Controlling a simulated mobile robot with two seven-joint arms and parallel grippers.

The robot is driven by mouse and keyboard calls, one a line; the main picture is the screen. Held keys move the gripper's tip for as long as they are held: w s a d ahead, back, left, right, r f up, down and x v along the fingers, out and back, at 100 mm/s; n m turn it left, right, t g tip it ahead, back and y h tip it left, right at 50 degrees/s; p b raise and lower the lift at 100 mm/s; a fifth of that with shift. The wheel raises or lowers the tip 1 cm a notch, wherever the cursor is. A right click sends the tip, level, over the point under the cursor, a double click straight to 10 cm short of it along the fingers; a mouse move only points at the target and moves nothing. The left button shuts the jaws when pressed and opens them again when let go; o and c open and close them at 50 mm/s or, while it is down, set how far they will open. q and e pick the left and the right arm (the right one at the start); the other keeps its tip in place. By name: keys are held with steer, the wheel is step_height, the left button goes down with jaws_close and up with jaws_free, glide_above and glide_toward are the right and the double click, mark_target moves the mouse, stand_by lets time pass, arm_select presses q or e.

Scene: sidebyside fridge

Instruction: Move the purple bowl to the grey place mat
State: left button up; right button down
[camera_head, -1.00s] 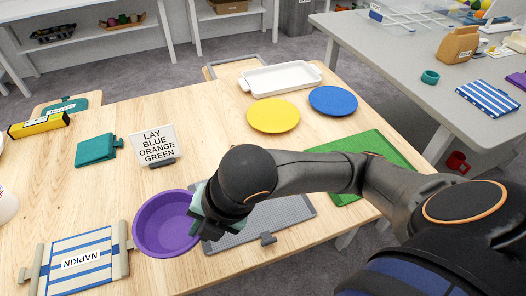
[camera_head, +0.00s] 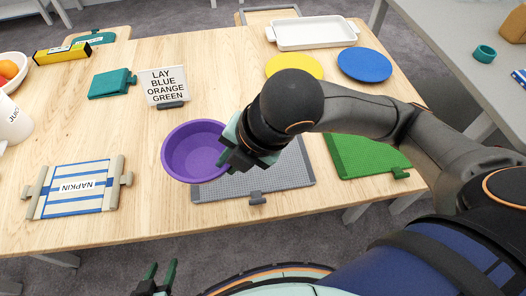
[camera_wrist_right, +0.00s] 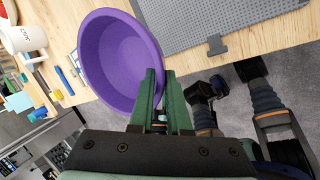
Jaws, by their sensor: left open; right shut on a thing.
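The purple bowl (camera_head: 190,152) is upright and partly covers the left end of the grey place mat (camera_head: 232,187) in the head view; I cannot tell whether it touches it. My right gripper (camera_head: 237,157) is shut on the bowl's right rim. In the right wrist view the fingers (camera_wrist_right: 162,88) are at the rim of the bowl (camera_wrist_right: 115,55), and the grey mat (camera_wrist_right: 215,20) is beside it. My left gripper (camera_head: 157,275) is open and empty at the bottom of the head view, below the table's front edge.
A striped napkin on a tray (camera_head: 80,187) lies left of the bowl. A sign (camera_head: 166,87) stands behind it. A green mat (camera_head: 368,155) is to the right; yellow (camera_head: 294,67) and blue (camera_head: 364,64) plates are behind. Bare wood lies between napkin and bowl.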

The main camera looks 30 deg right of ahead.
steer(key=w+d+f, duration=0.1)
steer(key=d+f, duration=0.1)
steer(key=d, duration=0.1)
steer(key=w+d+f, duration=0.2)
steer(key=d+f, duration=0.1)
steer(key=d, duration=0.1)
steer(key=w+d+f, duration=0.2)
steer(key=d+f, duration=0.1)
steer(key=shift+w+d, duration=0.15)
steer(key=shift+d, duration=0.1)
steer(key=shift+w+d+f+b, duration=0.2)
steer(key=shift+d+f+b, duration=0.1)
steer(key=shift+f, duration=0.2)
steer(key=f, duration=0.3)
steer(key=shift+w+d+f, duration=0.1)
steer(key=shift+d+f, duration=0.05)
steer(key=shift+d, duration=0.1)
steer(key=shift+f, duration=0.15)
steer(key=shift+f, duration=0.25)
steer(key=c, duration=0.9)
jaws_free()
steer(key=shift+r, duration=0.1)
